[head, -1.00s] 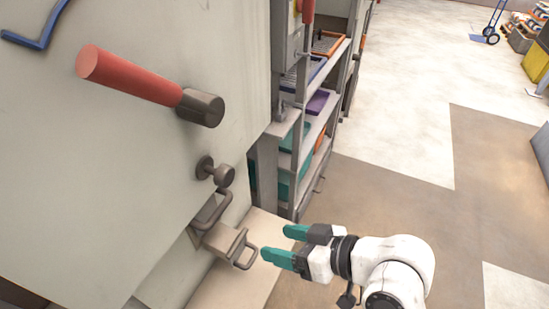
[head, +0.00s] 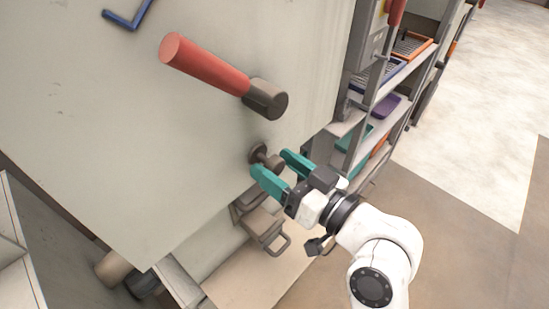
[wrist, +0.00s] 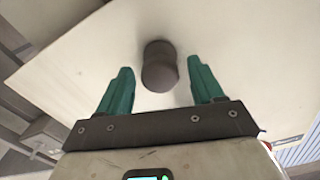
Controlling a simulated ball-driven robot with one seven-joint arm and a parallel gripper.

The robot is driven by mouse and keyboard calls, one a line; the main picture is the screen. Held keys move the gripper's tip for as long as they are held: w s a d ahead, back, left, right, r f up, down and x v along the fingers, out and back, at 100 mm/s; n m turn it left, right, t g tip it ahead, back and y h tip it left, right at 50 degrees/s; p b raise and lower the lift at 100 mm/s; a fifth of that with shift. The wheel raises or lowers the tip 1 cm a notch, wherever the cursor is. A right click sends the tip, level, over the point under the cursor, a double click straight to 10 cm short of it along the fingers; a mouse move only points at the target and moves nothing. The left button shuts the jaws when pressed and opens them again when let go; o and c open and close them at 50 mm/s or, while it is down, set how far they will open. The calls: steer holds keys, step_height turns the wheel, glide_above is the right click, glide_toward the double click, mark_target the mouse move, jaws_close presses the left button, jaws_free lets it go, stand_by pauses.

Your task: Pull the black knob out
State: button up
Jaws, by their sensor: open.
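The black knob (head: 271,160) looks dark grey-brown and sticks out of the pale machine panel (head: 230,60), below the lever. My gripper (head: 277,168) is open, with its two teal fingers on either side of the knob in the head view. In the wrist view the knob (wrist: 159,68) lies between and slightly beyond the open fingertips (wrist: 163,78). A gap shows on both sides, so the fingers look apart from it. The knob's stem is mostly hidden behind its head in the wrist view.
A red-handled lever (head: 205,66) with a dark hub (head: 266,98) sticks out just above the knob. A metal block with loop handles (head: 262,224) is below my gripper. A shelf rack with coloured trays (head: 385,106) stands to the right. Open floor lies at the far right.

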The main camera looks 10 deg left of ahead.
steer(key=shift+w+a, duration=0.4)
steer(key=shift+a, duration=0.15)
steer(key=shift+c, duration=0.4)
jaws_close()
